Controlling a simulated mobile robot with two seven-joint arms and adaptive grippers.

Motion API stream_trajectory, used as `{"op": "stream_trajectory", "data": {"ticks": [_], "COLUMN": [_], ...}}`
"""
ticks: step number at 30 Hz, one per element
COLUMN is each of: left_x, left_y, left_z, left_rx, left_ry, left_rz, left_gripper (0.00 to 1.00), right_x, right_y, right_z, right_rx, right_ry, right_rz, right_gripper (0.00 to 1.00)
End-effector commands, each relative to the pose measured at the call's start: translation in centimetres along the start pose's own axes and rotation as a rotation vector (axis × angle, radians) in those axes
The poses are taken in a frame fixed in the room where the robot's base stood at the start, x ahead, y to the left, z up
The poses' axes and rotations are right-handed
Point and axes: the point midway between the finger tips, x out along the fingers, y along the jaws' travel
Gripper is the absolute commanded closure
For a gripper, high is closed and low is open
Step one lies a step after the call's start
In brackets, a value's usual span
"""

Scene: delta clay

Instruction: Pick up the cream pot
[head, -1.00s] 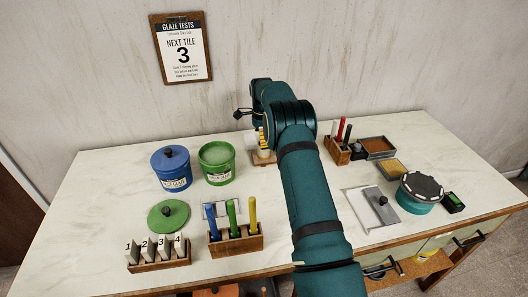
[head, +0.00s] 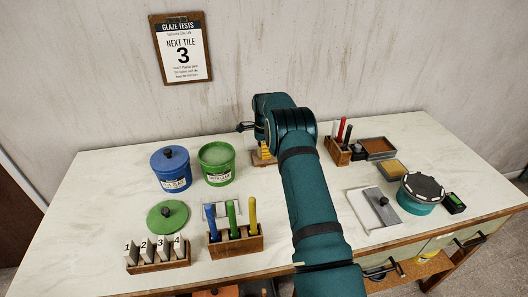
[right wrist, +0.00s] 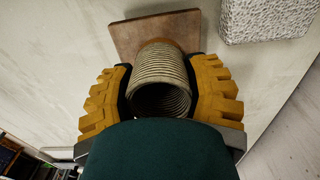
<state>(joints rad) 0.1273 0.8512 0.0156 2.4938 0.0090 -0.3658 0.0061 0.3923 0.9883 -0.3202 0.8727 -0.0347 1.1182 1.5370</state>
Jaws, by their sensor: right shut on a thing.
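The cream pot (right wrist: 161,78) is a ribbed, open-mouthed cylinder with a brownish base, seen in the right wrist view. My right gripper (right wrist: 162,95) has its yellow fingers on both sides of the pot and is shut on it. In the head view the gripper (head: 265,150) is partly behind my arm, and the pot is hidden there. A brown square board (right wrist: 125,35) lies under the pot; I cannot tell whether the pot touches it. My left gripper is not in view.
A pale, rough block (right wrist: 265,18) is near the board. On the table (head: 100,215), a blue jar (head: 171,172) and green jar (head: 217,165) stand left of my arm. A wooden rack (head: 338,152) and a teal round container (head: 421,195) are on the right.

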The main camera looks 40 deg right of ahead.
Motion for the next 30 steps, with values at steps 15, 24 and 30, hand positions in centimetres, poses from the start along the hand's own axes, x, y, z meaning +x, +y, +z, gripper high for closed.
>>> {"op": "stream_trajectory", "data": {"ticks": [15, 24, 30], "left_x": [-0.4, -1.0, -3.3], "left_y": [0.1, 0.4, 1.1], "left_z": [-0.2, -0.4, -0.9], "left_rx": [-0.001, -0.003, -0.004], "left_ry": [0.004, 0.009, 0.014], "left_rz": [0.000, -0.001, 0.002], "left_gripper": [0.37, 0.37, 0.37], "right_x": [-4.3, -9.2, -11.3], "right_y": [-0.1, 0.0, 0.6], "right_z": [0.0, 0.2, 4.1], "right_rx": [0.000, -0.002, -0.031], "right_ry": [0.000, -0.001, -0.003], "right_rz": [-0.004, -0.002, 0.005], "right_gripper": [0.87, 0.87, 0.87]}}
